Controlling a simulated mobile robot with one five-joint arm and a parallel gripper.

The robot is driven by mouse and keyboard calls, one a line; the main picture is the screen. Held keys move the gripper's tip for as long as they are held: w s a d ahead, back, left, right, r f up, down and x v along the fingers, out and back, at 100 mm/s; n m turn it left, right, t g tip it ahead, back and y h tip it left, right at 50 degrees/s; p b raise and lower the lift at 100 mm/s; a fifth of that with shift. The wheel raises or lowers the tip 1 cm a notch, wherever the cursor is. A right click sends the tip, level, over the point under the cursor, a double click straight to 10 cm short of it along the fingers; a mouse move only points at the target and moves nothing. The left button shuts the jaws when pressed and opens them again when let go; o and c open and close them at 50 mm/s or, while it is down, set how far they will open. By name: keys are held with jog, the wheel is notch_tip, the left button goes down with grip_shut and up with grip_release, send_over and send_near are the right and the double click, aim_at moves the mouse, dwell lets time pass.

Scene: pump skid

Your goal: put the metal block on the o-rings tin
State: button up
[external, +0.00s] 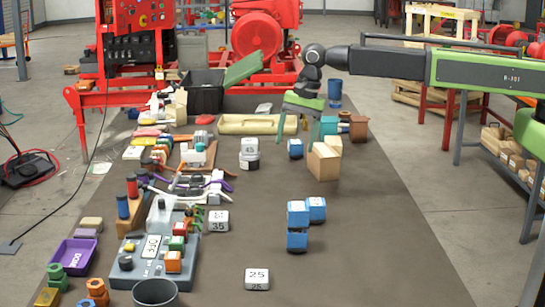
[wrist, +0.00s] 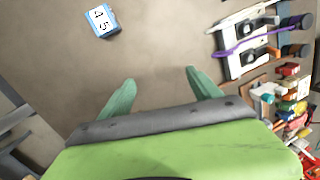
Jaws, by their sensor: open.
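My gripper (external: 299,118) is open above the far middle of the bench. Its two green fingers also show, apart and with nothing between them, in the wrist view (wrist: 155,92). I cannot tell for certain which thing is the metal block. Pale grey numbered blocks stand on the bench in the external view: one marked 35 (external: 218,221) and one marked 25 (external: 257,277). A pale numbered piece (external: 249,146) appears just above a dark, rounded piece (external: 250,162), left of my gripper. No o-rings label is readable, so I cannot pick out the tin.
Blue blocks (external: 297,241) stand at the middle right, some stacked. A tan box (external: 323,164) is below my gripper in the picture. Tools and fittings crowd the left side, with a purple tray (external: 74,257). The bench's right front is clear. A blue block (wrist: 103,20) shows in the wrist view.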

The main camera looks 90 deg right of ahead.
jog(key=s+a+n+g, duration=0.2)
jog(key=s+a+n, duration=1.7)
jog(key=a+n, duration=0.1)
jog(key=shift+s+f+h, duration=0.2)
jog(key=shift+f+h, duration=0.05)
jog(key=shift+h, duration=0.05)
jog(key=shift+f+b, duration=0.8)
